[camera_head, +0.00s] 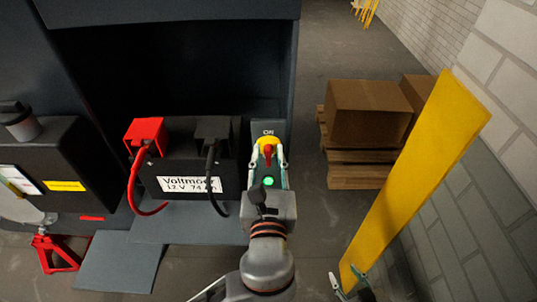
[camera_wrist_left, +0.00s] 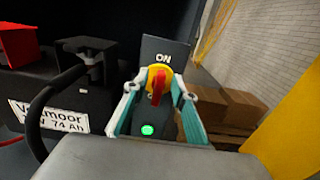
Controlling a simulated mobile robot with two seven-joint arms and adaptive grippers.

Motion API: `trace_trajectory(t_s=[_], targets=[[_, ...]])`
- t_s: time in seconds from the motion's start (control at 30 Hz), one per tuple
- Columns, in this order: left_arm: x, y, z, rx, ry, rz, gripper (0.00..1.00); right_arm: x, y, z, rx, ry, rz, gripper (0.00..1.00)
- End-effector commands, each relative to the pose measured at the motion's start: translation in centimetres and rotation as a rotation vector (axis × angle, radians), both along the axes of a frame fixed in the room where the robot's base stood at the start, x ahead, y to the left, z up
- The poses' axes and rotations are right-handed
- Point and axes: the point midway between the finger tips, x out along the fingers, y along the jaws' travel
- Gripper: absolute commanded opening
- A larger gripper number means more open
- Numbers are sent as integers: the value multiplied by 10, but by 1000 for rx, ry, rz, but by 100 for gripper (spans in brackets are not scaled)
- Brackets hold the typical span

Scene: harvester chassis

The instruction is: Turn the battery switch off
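The battery switch, a red handle (camera_head: 267,153) on a yellow round base, sits on a dark panel under a label reading "ON" in the left wrist view. Its red handle (camera_wrist_left: 158,86) points roughly down in that view. A green light (camera_head: 268,182) glows below the switch. My left gripper (camera_head: 268,160) is open, with one finger on each side of the switch. In the left wrist view its fingertips (camera_wrist_left: 160,88) are at the yellow base; I cannot tell whether they touch it. My right gripper (camera_head: 349,276) is open and empty at the lower right.
A black battery (camera_head: 158,165) labelled "Voltmoor", with red and black terminals and cables, stands left of the switch. A yellow slanted panel (camera_head: 420,175) rises on the right near my right gripper. Cardboard boxes (camera_head: 368,113) on a wooden pallet (camera_head: 362,177) stand behind.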

Motion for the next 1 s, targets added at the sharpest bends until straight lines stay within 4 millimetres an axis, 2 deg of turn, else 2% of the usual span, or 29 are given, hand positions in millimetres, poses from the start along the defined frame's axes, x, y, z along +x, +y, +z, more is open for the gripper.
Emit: trace_trajectory(t_s=[0.2, 0.27, 0.3, 0.33, 0.73, 1.0], targets=[[0, 0, 0, -1, 0, 0, 26, 0, -1, 0, -1, 0, -2, 40], [0, 0, 0, -1, 0, 0, 13, 0, -1, 0, -1, 0, -2, 40], [0, 0, 0, -1, 0, 0, 3, 0, -1, -1, -1, 0, -2, 40], [0, 0, 0, -1, 0, 0, 0, 0, -1, 0, -1, 0, -2, 40], [1, 0, 1, 28, -1, 1, 0, 0, 2, 0, 3, 1, 3, 40], [1, -2, 1, 175, -3, 2, 0, 0, 2, 0, 3, 0, 3, 40]])
